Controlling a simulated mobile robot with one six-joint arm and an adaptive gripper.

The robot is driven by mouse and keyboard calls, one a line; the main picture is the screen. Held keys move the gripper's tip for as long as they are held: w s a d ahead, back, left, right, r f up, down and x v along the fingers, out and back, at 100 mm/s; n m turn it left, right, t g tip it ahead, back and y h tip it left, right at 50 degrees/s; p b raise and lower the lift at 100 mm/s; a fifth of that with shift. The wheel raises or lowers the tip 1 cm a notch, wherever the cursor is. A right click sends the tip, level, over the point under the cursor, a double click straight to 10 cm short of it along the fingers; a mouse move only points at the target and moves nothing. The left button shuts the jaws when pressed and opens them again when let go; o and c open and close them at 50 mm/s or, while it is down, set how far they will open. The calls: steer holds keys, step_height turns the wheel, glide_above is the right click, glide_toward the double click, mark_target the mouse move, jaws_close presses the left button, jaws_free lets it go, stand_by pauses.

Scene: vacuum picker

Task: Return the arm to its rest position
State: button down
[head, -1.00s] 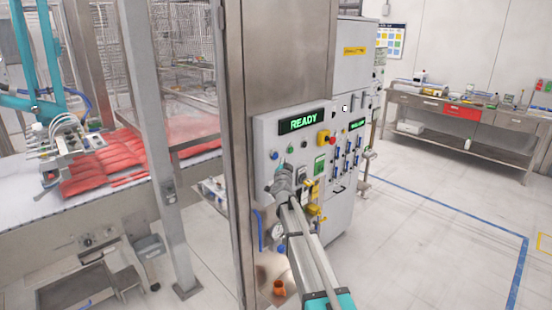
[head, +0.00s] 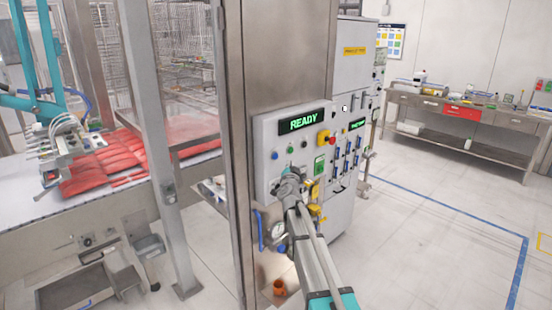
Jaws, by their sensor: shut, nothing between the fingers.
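My arm reaches up from the bottom edge toward the grey control panel (head: 262,134). My gripper (head: 288,177) is at its far end, in front of the panel's lower middle. It is shut and empty; its fingertips are small and mostly hidden by my wrist. I cannot tell the exact gap between it and the panel. The panel has a green READY display (head: 304,122), a red stop button (head: 324,139) on yellow, and small buttons. My arm covers part of the panel's lower half.
A steel post (head: 240,210) stands left of the panel. A grey cabinet (head: 357,75) with a second green display stands behind it. Further left, a conveyor (head: 30,205) carries red packs (head: 85,178). Open floor (head: 440,245) with blue tape lies to the right, before a workbench (head: 470,120).

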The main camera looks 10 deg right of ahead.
steer(key=shift+s, duration=0.1)
steer(key=s+a+f+n+g+y, duration=0.3)
steer(key=s+a+f+n+g, duration=0.15)
steer(key=s+f, duration=0.35)
steer(key=s+a+f+n+g+y, duration=0.3)
steer(key=s+f+n+g+y, duration=0.15)
steer(key=s, duration=0.45)
steer(key=s+d+f+g+h, duration=0.1)
steer(key=s+d+f+g, duration=0.1)
steer(key=s, duration=0.6)
steer(key=s+d+f+g+h, duration=0.2)
steer(key=s+f+g, duration=0.2)
steer(key=s, duration=0.5)
steer(key=s+d+f+g+h, duration=0.1)
steer(key=s+g, duration=0.3)
steer(key=s, duration=0.5)
steer(key=shift+s+d+f, duration=0.2)
steer(key=shift+d+f, duration=0.65)
steer(key=shift+f, duration=0.05)
